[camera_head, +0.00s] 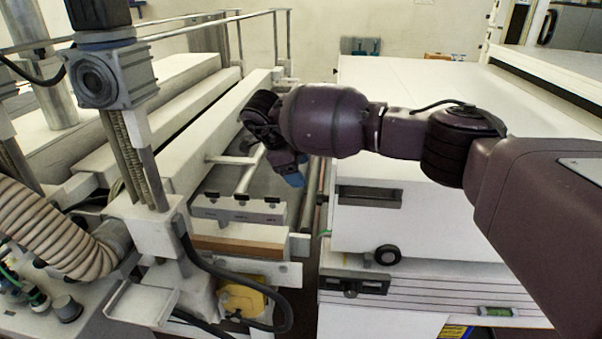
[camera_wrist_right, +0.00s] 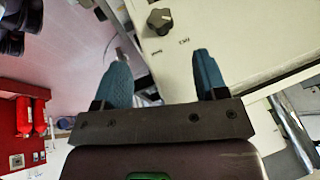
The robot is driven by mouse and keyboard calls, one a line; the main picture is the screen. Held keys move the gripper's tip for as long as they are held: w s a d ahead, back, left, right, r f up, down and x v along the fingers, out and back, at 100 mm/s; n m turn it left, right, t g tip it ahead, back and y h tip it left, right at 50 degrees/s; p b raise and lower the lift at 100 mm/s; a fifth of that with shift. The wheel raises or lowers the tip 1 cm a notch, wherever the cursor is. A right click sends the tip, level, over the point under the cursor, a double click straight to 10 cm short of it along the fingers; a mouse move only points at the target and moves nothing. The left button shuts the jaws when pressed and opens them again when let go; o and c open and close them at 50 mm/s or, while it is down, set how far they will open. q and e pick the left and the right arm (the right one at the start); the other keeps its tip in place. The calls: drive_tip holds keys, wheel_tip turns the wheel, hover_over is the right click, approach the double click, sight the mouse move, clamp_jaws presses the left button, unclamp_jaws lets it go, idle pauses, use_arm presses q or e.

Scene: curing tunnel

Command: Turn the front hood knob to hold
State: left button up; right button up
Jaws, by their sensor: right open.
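A dark lobed knob (camera_wrist_right: 160,21) sits on a white panel (camera_wrist_right: 235,28) at the top of the right wrist view. Small marks lie below it, too small to read. My right gripper (camera_wrist_right: 162,65) is open and empty, its two blue fingers apart and short of the knob in the picture. In the head view the right gripper (camera_head: 290,174) hangs left of the white hood cabinet, its fingers partly hidden. A round black knob (camera_head: 388,255) shows low on the cabinet's front; I cannot tell if it is the same one. My left gripper is not in view.
The white hood cabinet (camera_head: 440,85) fills the right side. A conveyor with rollers and a grey bar (camera_head: 238,209) lies left of it. A grey motor post (camera_head: 100,80) and a ribbed hose (camera_head: 50,232) stand at left. Red bottles (camera_wrist_right: 24,116) show in the wrist view.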

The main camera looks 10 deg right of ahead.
sight(323, 198)
drive_tip(key=w+d+f+g, duration=0.1)
drive_tip(key=d+f, duration=0.3)
drive_tip(key=f, duration=0.6)
drive_tip(key=shift+w+d+y, duration=0.3)
drive_tip(key=shift+w+d, duration=0.1)
idle(0.4)
drive_tip(key=shift+c, duration=0.5)
